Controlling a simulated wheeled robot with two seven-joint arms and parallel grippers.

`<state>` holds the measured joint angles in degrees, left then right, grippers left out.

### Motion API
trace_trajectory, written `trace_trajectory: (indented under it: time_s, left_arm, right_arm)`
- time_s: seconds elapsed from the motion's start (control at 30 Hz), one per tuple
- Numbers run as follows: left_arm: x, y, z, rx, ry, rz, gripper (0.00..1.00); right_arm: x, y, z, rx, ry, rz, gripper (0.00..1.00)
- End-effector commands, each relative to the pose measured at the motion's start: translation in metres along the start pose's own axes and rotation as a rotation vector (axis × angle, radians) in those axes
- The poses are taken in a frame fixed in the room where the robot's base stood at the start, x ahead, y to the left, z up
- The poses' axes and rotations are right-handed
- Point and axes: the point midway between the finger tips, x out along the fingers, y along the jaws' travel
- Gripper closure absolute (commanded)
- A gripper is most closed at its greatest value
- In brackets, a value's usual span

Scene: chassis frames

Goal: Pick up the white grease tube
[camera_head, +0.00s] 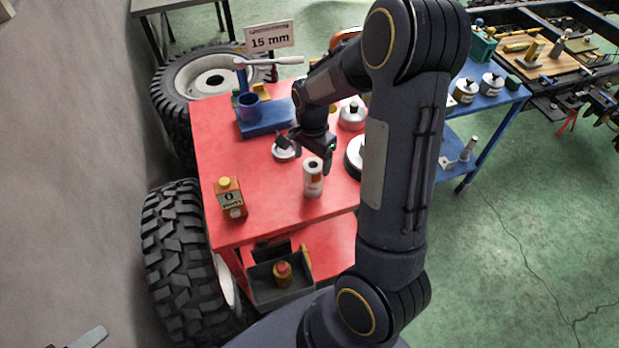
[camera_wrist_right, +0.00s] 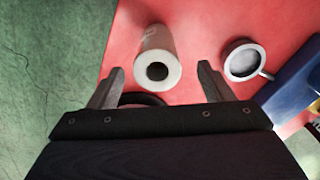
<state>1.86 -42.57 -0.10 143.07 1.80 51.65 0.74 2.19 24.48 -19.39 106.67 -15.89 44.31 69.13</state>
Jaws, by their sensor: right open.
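The white grease tube (camera_head: 313,181) stands upright on the red table top, its open-looking dark end facing up. It also shows in the right wrist view (camera_wrist_right: 160,42), beyond and between my fingers. My right gripper (camera_head: 305,156) is open above and just behind the tube. In the right wrist view the two fingers (camera_wrist_right: 161,67) are spread with nothing held, one to each side of the tube's line. Exact clearance to the tube cannot be told. My left gripper is not in view.
A silver cup-like item (camera_wrist_right: 245,61) stands close to the right finger. A black-rimmed round item (camera_head: 354,156) is partly hidden by my arm. Red table top (camera_head: 270,205) is clear between bottle and tube.

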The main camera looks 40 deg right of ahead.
Motion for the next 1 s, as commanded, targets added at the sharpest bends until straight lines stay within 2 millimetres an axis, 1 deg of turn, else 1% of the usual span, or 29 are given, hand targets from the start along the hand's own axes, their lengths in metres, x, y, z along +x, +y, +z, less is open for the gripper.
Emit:
trace_trajectory:
  time_s: [0.13,0.2,0.3,0.4,0.57,0.67,1.0]
  left_arm:
    - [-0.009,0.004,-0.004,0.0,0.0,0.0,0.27]
    - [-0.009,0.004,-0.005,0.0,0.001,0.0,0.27]
    - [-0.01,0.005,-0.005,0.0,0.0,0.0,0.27]
    - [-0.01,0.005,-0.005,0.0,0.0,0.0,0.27]
    - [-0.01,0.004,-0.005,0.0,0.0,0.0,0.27]
    - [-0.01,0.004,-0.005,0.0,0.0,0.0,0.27]
    - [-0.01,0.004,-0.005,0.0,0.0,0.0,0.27]
  right_arm:
    - [0.021,0.005,-0.001,-0.001,-0.004,0.007,0.27]
    - [0.032,0.005,-0.002,-0.002,-0.003,0.005,0.27]
    - [0.042,0.004,-0.002,-0.002,-0.002,0.003,0.27]
    - [0.045,0.004,-0.002,-0.002,-0.002,0.001,0.27]
    - [0.046,0.004,-0.002,-0.002,-0.001,0.0,0.27]
    - [0.045,0.004,-0.002,-0.003,-0.001,0.0,0.37]
    - [0.045,0.004,-0.002,-0.003,-0.001,0.0,0.81]
